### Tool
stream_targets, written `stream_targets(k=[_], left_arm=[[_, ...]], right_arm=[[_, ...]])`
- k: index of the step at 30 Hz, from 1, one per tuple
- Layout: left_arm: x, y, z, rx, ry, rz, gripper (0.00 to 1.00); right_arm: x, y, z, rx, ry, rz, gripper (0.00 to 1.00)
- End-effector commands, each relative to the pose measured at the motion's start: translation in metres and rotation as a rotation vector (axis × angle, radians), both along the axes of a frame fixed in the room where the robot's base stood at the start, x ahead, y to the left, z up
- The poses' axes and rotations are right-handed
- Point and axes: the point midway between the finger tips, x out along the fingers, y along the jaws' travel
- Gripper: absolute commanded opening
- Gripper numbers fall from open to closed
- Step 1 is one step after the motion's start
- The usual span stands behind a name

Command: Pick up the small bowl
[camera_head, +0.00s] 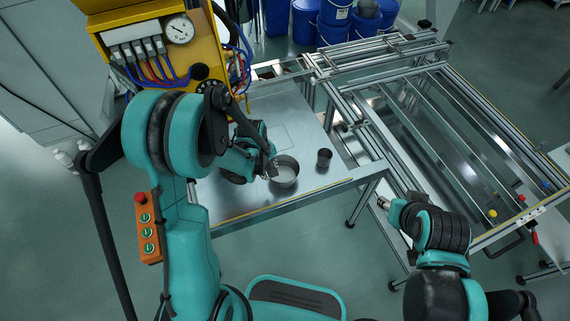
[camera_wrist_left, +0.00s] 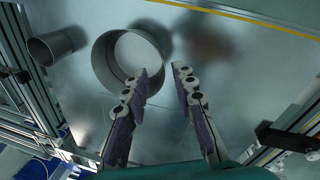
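A round grey metal bowl (camera_head: 287,172) stands upright on the metal table near its front edge. A narrower grey cup-like vessel (camera_head: 324,157) stands apart to its right. My left gripper (camera_head: 272,170) is at the bowl's left side. In the left wrist view, its fingers (camera_wrist_left: 162,72) are apart with nothing held between them. One finger overlaps the rim of the bowl (camera_wrist_left: 104,62) in the picture; the other is outside it. Contact cannot be told. The smaller vessel (camera_wrist_left: 55,46) is at upper left there. My right gripper (camera_head: 384,202) is off the table's right side, too small to read.
The metal table (camera_head: 240,203) has a yellow-lined front edge. An aluminium frame (camera_head: 420,130) stands to the right. A yellow panel box (camera_head: 160,45) with a gauge and hoses stands at the back left. Blue buckets (camera_head: 333,15) are behind. The table behind the bowl is clear.

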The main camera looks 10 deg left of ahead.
Motion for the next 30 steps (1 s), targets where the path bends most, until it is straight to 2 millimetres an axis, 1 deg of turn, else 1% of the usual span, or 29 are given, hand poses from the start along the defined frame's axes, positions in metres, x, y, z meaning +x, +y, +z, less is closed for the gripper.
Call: stream_targets(k=[4,9,14,18,21,23,28,29,30], left_arm=[[0.001,0.000,-0.014,-0.006,0.014,0.021,0.26],[0.005,-0.002,-0.034,-0.007,0.014,0.022,0.26],[0.008,-0.002,-0.048,-0.006,0.013,0.021,0.26],[0.013,-0.001,-0.071,-0.006,0.012,0.021,0.26],[0.015,-0.003,-0.083,-0.006,0.012,0.020,0.26],[0.015,-0.003,-0.085,-0.006,0.012,0.020,0.26],[0.015,-0.003,-0.084,-0.006,0.012,0.020,0.26],[0.015,-0.003,-0.084,-0.006,0.012,0.020,0.24],[0.015,-0.003,-0.084,-0.006,0.012,0.020,0.13]], right_arm=[[0.000,0.000,-0.002,0.000,0.000,0.000,0.40],[0.000,0.000,-0.011,0.000,0.000,0.000,0.40],[0.000,0.000,-0.019,0.000,0.000,0.000,0.40],[0.000,0.000,-0.032,0.000,0.000,0.000,0.40],[0.000,0.000,-0.037,0.000,0.000,0.000,0.40],[0.000,0.000,-0.037,0.000,0.000,0.000,0.40],[0.000,0.000,-0.035,0.000,0.000,0.000,0.40],[0.000,0.000,-0.035,0.000,0.000,0.000,0.40],[0.000,0.000,-0.035,0.000,0.000,0.000,0.40]])
